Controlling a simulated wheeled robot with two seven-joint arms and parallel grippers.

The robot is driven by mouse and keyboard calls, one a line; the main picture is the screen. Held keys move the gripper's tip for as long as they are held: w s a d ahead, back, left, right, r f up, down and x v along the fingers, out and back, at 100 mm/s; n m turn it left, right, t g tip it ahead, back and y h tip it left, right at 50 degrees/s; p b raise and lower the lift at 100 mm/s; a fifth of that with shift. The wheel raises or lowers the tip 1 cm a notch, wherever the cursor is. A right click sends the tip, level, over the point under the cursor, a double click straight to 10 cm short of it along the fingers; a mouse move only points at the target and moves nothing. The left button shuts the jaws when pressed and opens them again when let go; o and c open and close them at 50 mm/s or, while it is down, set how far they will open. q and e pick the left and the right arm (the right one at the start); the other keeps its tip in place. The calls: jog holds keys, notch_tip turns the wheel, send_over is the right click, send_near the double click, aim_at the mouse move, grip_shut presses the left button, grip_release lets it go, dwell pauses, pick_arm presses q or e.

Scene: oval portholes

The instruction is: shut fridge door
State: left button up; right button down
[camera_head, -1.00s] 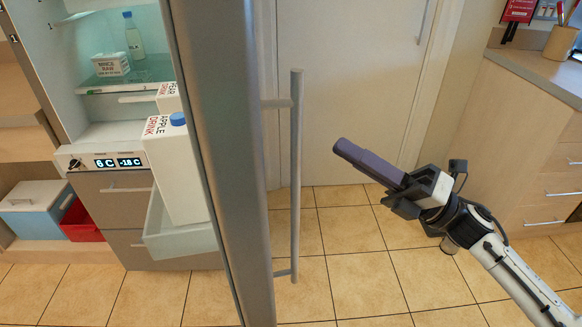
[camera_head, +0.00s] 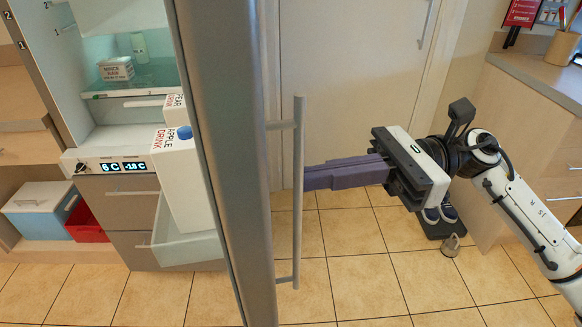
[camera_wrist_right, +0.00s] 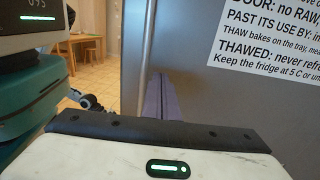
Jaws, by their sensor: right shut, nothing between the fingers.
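The fridge door (camera_head: 225,150) stands open and is seen nearly edge-on in the head view, with its long vertical handle (camera_head: 298,215) on the right side. My right gripper (camera_head: 308,178) is shut and empty, its purple fingers pointing left and reaching the handle. In the right wrist view the shut fingers (camera_wrist_right: 160,95) lie in front of the grey door face (camera_wrist_right: 190,80), just right of the handle bar (camera_wrist_right: 148,50). I cannot tell whether they touch. The fridge interior (camera_head: 130,80) is open at left. My left gripper is not in view.
A counter with drawers (camera_head: 530,110) stands at right. Tiled floor (camera_head: 360,285) is clear in front.

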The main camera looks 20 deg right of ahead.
aim_at(295, 180)
jog(key=a, duration=0.1)
jog(key=a+p, duration=0.1)
jog(key=a, duration=0.1)
jog(key=shift+w+a+r, duration=0.1)
jog(key=shift+w+a, duration=0.05)
jog(key=shift+w, duration=0.05)
jog(key=shift+a, duration=0.3)
jog(key=shift+a, duration=0.1)
